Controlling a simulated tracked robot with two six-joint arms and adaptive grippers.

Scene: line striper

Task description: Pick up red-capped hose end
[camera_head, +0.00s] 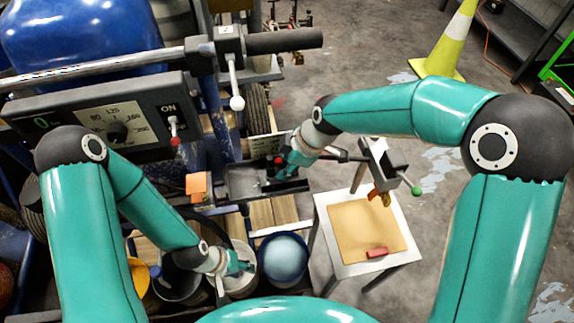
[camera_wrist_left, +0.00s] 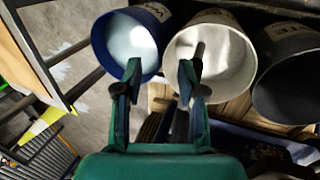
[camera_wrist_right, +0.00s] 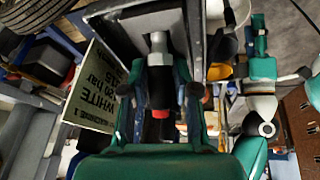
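My left gripper (camera_head: 240,268) is open and empty over the buckets. It also shows in the left wrist view (camera_wrist_left: 160,76).
A blue bucket (camera_head: 285,260) with pale contents stands beside a white bucket (camera_wrist_left: 212,58). A small table (camera_head: 367,232) with a red block stands to the right. A dark control panel (camera_head: 100,122) and a handlebar (camera_head: 283,40) are at upper left.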

